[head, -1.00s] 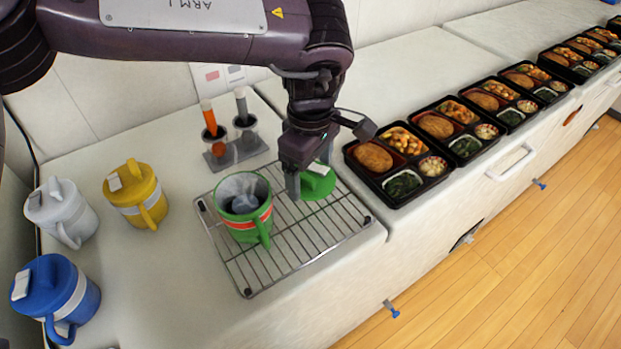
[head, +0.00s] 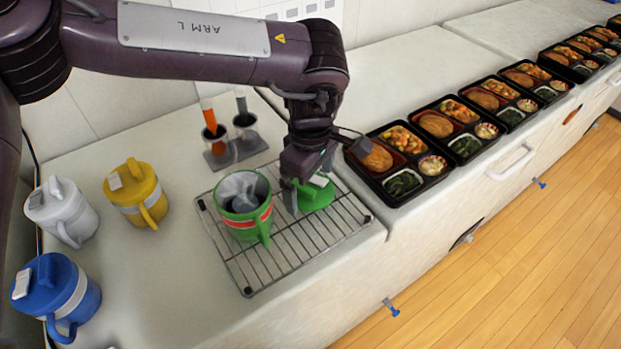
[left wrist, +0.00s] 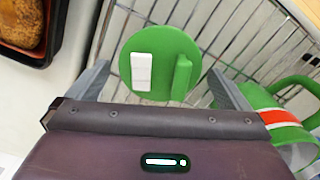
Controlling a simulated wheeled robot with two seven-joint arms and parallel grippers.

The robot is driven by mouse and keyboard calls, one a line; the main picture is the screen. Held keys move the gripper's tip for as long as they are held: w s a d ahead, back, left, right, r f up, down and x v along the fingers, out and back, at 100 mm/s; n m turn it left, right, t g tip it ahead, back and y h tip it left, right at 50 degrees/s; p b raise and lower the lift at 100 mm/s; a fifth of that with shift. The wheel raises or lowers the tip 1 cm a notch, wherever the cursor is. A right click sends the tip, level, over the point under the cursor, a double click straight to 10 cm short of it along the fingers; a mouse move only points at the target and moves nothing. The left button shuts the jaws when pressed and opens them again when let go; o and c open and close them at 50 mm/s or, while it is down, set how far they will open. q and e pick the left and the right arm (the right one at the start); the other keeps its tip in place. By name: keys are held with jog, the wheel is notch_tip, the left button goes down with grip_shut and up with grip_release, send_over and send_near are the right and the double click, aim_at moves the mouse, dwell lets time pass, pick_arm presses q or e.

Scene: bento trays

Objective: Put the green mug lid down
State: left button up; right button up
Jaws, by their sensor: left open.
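The green mug lid (head: 318,196) lies on the wire rack (head: 270,268), to the right of the open green mug (head: 245,222). In the left wrist view the lid (left wrist: 160,84) shows its white patch and raised green grip. My left gripper (head: 304,198) is open just over the lid. Its fingers (left wrist: 160,88) stand apart on either side of the lid, with gaps between them and its grip. The green mug (left wrist: 290,125) stands close beside one finger in the wrist view. My right gripper is not in view.
A bento tray (head: 386,193) lies on the counter right of the rack, with several more behind. Yellow (head: 137,195), white (head: 62,212) and blue (head: 55,297) lidded mugs stand at left. A holder (head: 236,150) with orange and grey handled tools stands behind the rack.

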pick_arm(q)
notch_tip(320, 180, up, 12)
jog(key=shift+r, duration=0.15)
dwell(0.7)
